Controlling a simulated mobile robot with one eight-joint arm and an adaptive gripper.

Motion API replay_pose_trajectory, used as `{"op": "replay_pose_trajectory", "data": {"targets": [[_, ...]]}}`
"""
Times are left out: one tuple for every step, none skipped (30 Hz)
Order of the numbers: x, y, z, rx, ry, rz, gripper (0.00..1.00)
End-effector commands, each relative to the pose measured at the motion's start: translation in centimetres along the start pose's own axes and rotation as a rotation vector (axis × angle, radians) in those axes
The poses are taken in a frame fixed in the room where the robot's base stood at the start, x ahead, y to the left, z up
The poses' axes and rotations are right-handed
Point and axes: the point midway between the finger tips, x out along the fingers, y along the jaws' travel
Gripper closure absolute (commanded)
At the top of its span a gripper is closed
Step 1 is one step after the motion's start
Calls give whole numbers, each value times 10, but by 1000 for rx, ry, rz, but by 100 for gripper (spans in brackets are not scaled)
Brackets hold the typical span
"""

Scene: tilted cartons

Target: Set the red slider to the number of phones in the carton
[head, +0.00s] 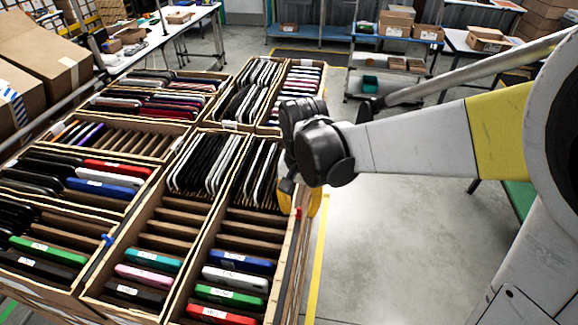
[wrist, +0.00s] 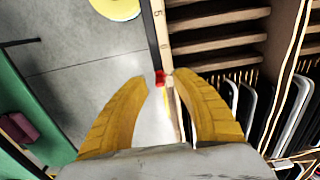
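The red slider (wrist: 159,78) is a small block on a light strip with printed numbers (wrist: 162,30), along the outer edge of a carton. It also shows in the head view (head: 298,212), on the right rim of the front right carton (head: 288,262). That carton holds several dark and white phones at its back, empty slots in the middle, and blue, white, green and red phones in front. My gripper (wrist: 161,77) is open, its yellow fingers on either side of the slider in the wrist view. Whether they touch it I cannot tell. My arm hides part of the carton's far right side.
Other tilted cartons of phones stand to the left and behind; a blue slider (head: 107,240) shows on one edge. Brown boxes (head: 45,70) stand at the far left. The grey floor (head: 385,235) right of the cartons is open, with a yellow line (head: 317,262).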

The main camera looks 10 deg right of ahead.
Motion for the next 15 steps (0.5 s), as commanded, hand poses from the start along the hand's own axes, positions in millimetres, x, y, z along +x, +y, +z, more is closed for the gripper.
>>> {"op": "replay_pose_trajectory", "data": {"targets": [[3,0,0,0,0,0,68],[4,0,0,0,0,0,68],[5,0,0,0,0,0,68],[5,0,0,0,0,0,68],[5,0,0,0,0,0,68],[5,0,0,0,0,0,68],[5,0,0,0,0,0,68],[5,0,0,0,0,0,68],[5,0,0,0,0,0,68],[5,0,0,0,0,0,68],[5,0,0,0,0,0,75],[5,0,0,0,0,0,87],[5,0,0,0,0,0,96],[4,0,0,0,0,0,100],[4,0,0,0,0,0,100]]}}
